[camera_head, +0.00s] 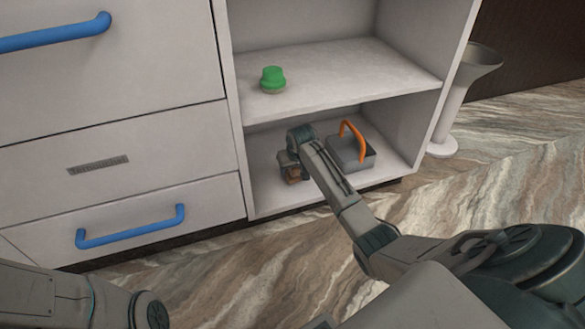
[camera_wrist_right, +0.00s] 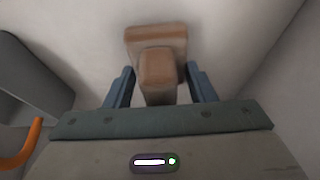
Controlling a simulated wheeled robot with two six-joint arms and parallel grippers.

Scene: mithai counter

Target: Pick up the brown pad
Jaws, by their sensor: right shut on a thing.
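The brown pad (camera_wrist_right: 155,38) shows in the right wrist view as a flat brown block with a raised grip. My right gripper (camera_wrist_right: 160,80) has its two fingers on either side of that grip and is shut on it. In the head view my right arm reaches into the lower shelf space, where the pad (camera_head: 291,175) shows small and partly hidden below the gripper. I cannot tell whether the pad touches the shelf. Part of my left arm shows at the lower left of the head view, but its gripper is out of view.
A grey block with an orange handle (camera_head: 352,151) stands just right of the gripper on the lower shelf. A green-topped object (camera_head: 272,80) stands on the upper shelf (camera_head: 340,75). Drawers with blue handles (camera_head: 130,229) are at left. A white flared stand (camera_head: 462,95) is at right.

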